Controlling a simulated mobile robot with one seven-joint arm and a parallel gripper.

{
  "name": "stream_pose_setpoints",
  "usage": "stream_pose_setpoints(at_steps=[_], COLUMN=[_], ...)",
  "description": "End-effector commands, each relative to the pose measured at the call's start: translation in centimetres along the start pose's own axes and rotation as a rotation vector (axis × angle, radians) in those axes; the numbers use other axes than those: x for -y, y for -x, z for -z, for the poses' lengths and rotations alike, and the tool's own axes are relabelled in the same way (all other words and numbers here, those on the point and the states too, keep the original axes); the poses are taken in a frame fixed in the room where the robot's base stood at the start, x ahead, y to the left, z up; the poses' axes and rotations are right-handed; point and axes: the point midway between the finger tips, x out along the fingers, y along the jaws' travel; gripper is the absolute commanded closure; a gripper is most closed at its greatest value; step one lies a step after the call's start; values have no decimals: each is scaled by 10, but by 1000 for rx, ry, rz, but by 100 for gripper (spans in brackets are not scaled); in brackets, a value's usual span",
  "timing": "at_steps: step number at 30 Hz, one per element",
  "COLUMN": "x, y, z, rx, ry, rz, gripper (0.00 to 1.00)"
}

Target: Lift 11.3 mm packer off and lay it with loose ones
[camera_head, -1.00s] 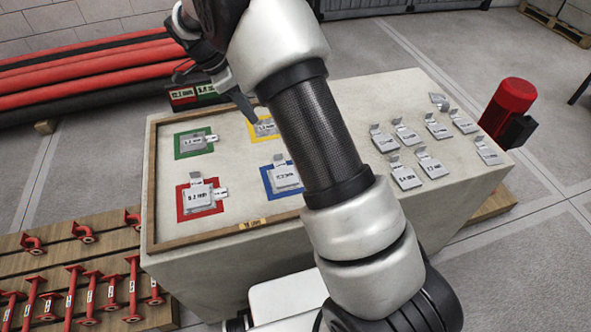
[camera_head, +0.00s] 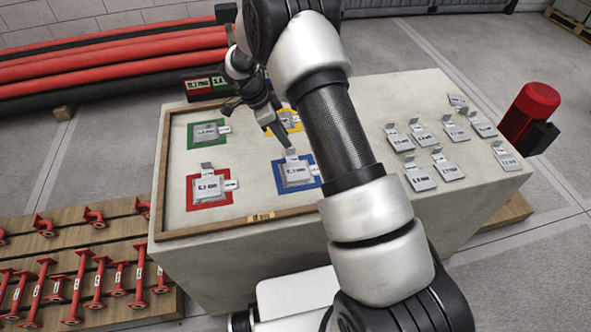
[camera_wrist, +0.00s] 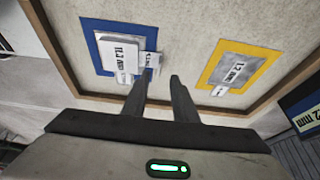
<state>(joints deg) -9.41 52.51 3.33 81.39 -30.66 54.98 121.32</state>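A grey plate stack on the blue square (camera_head: 318,184) carries a top packer (camera_head: 296,173) with a tab; its label seems to read 11.3 mm in the wrist view (camera_wrist: 124,50). A smaller tabbed piece lies against its side there. My gripper (camera_wrist: 159,79) is open and empty, its fingers apart and pointing toward the tray, near the stack's tab side. In the head view my gripper (camera_head: 260,126) hangs over the tray between the green, yellow and blue squares. Loose packers (camera_head: 421,178) lie in rows on the right of the table.
Plates also sit on the green (camera_head: 192,140), red (camera_head: 191,200) and yellow (camera_head: 299,128) squares. A low wooden rim (camera_head: 163,160) borders the tray. A red cylinder (camera_head: 527,110) stands beyond the table's right edge. Bare tabletop shows between and around the loose packers.

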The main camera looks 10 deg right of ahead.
Motion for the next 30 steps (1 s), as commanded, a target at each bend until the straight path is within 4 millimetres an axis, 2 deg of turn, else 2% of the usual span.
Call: stream_pose_setpoints(at_steps=[3, 9, 17, 22, 30], x=[-3, -3, -2, -2, -2], y=[-21, -44, -46, -46, -46], z=[-2, -4, -4, -4, -3], rx=[0, 0, 0, 0, 0], ry=[0, -1, 0, 0, 0], rz=[-5, -3, -1, -1, -1], gripper=[74, 74, 74, 100, 100])
